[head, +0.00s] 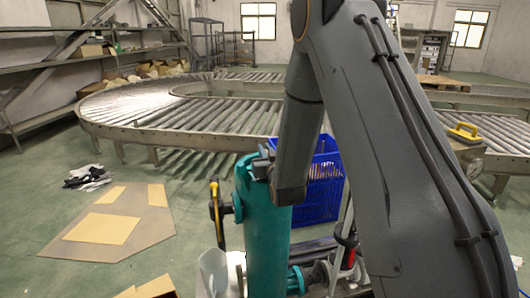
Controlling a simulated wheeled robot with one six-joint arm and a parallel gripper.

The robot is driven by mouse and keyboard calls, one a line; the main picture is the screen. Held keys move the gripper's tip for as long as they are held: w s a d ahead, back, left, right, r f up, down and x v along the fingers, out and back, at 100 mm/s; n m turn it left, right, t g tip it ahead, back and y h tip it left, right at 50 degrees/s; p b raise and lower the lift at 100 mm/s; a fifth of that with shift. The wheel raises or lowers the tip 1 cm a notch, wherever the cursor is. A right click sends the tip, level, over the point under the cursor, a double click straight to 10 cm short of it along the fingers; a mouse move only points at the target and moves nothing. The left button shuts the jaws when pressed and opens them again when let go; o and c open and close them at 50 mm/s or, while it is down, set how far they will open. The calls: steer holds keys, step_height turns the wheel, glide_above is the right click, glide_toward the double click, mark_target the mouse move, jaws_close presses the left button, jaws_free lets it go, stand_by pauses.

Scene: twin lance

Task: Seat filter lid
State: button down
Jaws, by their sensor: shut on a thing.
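A teal upright filter housing (267,245) stands in front of me, low in the middle of the head view. My gripper (262,165) is at its top, partly hidden by my own arm. It is shut on what appears to be the filter lid at the teal top end. I cannot make out a seam between lid and housing, so whether the lid touches or sits level is unclear. A yellow-and-black handle (215,212) stands upright at the housing's left side. A teal flanged pipe (297,280) leaves its lower right.
A blue crate (322,185) stands close behind the housing. A roller conveyor (190,118) curves across behind it, with a yellow-handled tool (464,132) on its right part. Flat cardboard (105,229) lies on the floor at left.

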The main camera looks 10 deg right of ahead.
steer(key=shift+r+p, duration=0.7)
steer(key=shift+r, duration=0.7)
steer(key=shift+f+b, duration=1.7)
steer(key=shift+f, duration=0.15)
stand_by(1.4)
steer(key=c, duration=1.7)
jaws_free()
steer(key=shift+s, duration=0.1)
steer(key=s+b, duration=0.1)
steer(key=s, duration=0.6)
steer(key=shift+s+b, duration=0.3)
